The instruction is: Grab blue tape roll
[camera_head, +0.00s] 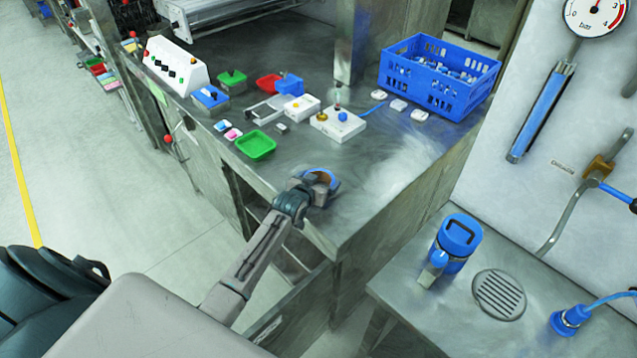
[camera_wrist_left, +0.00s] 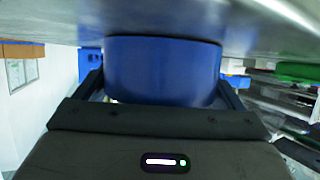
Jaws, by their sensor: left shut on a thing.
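The blue tape roll (camera_wrist_left: 163,72) fills the middle of the left wrist view, between the two fingers of my left gripper (camera_wrist_left: 165,95). In the head view only a blue arc of the tape roll (camera_head: 331,176) shows; my wrist and gripper hide the rest. My left gripper (camera_head: 318,186) is shut on the tape roll, at the near corner of the steel table (camera_head: 375,185). The roll is at the tabletop; I cannot tell whether it still touches it. My right gripper is not in view.
A green tray (camera_head: 256,145), a white box with buttons (camera_head: 338,125) and a blue crate (camera_head: 440,75) of small parts stand farther back on the table. A lower bench at the right holds a blue canister (camera_head: 458,238) and a round drain grate (camera_head: 499,294).

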